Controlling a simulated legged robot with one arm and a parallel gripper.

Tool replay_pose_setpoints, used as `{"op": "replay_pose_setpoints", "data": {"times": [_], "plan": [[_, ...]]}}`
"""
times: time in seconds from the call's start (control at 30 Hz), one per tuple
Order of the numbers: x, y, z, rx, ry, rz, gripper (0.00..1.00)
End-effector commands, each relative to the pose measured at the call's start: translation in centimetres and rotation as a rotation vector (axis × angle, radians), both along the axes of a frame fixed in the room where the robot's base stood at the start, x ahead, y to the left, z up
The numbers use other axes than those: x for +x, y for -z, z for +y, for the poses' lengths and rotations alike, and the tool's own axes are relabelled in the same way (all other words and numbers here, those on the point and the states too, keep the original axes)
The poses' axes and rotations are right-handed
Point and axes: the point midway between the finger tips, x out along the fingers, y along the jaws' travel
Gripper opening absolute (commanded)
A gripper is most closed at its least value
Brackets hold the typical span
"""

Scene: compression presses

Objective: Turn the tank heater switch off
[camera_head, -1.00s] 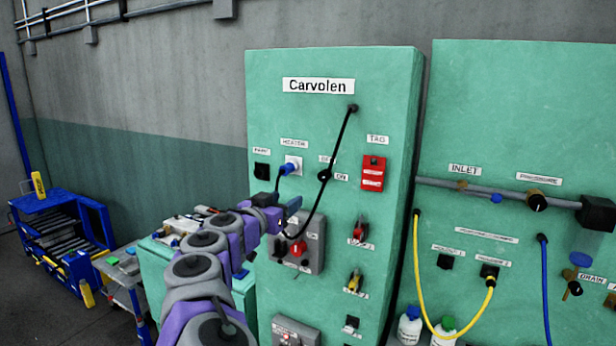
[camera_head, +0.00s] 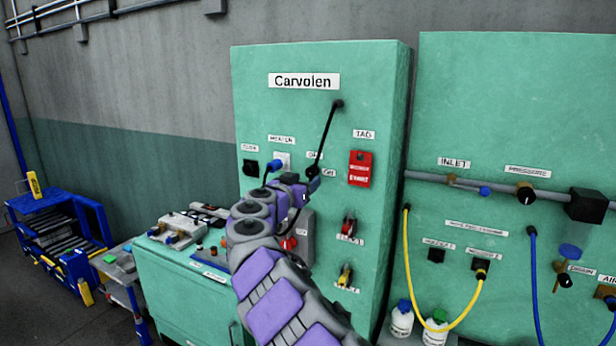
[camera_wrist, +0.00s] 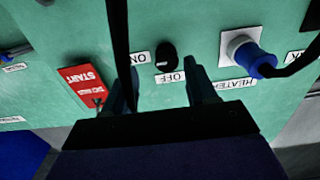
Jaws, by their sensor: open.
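The black heater switch knob (camera_head: 312,171) is on the green Carvolen panel (camera_head: 386,110). It shows clearly in the wrist view (camera_wrist: 166,52), with an ON label (camera_wrist: 140,58) beside it and an OFF label (camera_wrist: 171,77) close to it. I cannot tell surely which way the knob points. My gripper (camera_wrist: 160,75) is open, one finger on either side of the knob's line, with the fingertips just short of it. In the head view my gripper (camera_head: 313,187) is right below the knob and partly hidden by my arm.
A black cable (camera_head: 326,138) hangs close by the knob and crosses my left finger in the wrist view (camera_wrist: 121,40). A blue plug (camera_head: 273,167) sits in a white socket beside the knob. A red tag (camera_head: 360,170) hangs on the other side.

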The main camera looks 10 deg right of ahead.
Motion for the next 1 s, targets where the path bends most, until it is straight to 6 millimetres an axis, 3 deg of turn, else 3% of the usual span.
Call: {"op": "replay_pose_setpoints", "data": {"times": [0.3,0.5,0.73,1.0], "plan": [[2.5,0.0,0.1,-0.006,-0.009,-0.002,0.57],[3.7,0.0,-1.4,-0.005,-0.006,0.000,0.57],[4.2,0.0,-2.6,-0.002,-0.002,-0.001,0.57],[4.2,-0.1,-1.9,-0.008,-0.003,-0.002,0.57]]}}
